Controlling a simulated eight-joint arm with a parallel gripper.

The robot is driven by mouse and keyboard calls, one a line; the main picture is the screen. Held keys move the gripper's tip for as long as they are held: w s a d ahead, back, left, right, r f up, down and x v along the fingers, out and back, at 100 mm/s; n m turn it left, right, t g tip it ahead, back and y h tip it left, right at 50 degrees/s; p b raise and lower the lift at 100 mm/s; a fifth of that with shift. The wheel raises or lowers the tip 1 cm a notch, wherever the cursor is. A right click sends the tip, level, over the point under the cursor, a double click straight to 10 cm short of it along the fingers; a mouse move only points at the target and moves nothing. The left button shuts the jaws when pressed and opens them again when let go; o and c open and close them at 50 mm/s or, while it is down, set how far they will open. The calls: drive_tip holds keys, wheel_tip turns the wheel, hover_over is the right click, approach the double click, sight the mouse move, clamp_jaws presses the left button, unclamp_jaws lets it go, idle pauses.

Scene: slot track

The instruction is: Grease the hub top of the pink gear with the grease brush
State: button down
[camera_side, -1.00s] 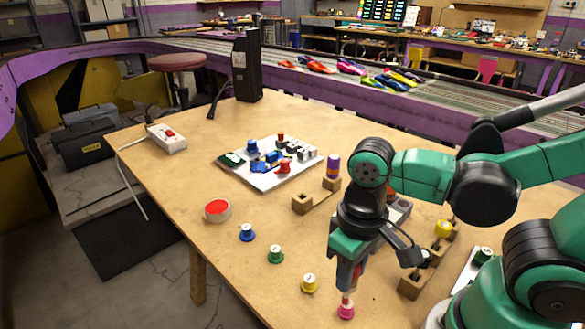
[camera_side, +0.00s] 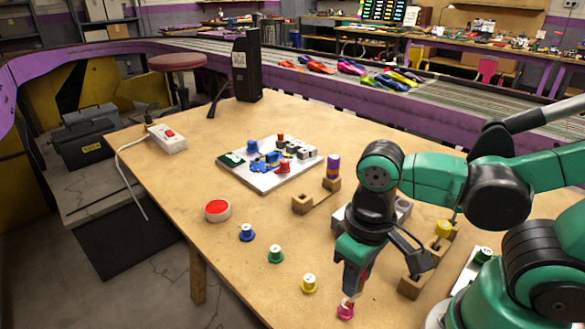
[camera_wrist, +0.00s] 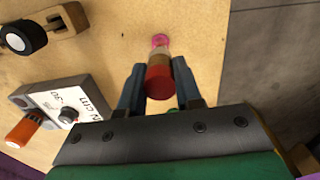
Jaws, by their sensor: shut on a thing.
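The pink gear (camera_side: 345,309) stands on the wooden table near its front edge, the last of a row of coloured gears. My gripper (camera_side: 352,285) is just above it, tilted, with its fingers pointing down. In the wrist view my gripper (camera_wrist: 155,90) is shut on the grease brush (camera_wrist: 160,82), by its red handle. The pale brush end points at the pink gear (camera_wrist: 160,40) and overlaps it in the picture. I cannot tell whether the bristles touch the hub top. In the side view the fingers hide most of the brush.
Yellow (camera_side: 309,283), green (camera_side: 276,254) and blue (camera_side: 247,232) gears stand in the row going back left. A red button (camera_side: 217,209) and a white board (camera_side: 268,180) with small parts lie farther back. A wooden block (camera_side: 410,287) stands right of my gripper.

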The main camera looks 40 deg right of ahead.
drive_tip(key=shift+w+r, duration=0.1)
drive_tip(key=shift+w, duration=0.55)
drive_tip(key=shift+s+r, duration=0.1)
drive_tip(key=shift+r, duration=3.9)
drive_tip(key=shift+f, duration=0.2)
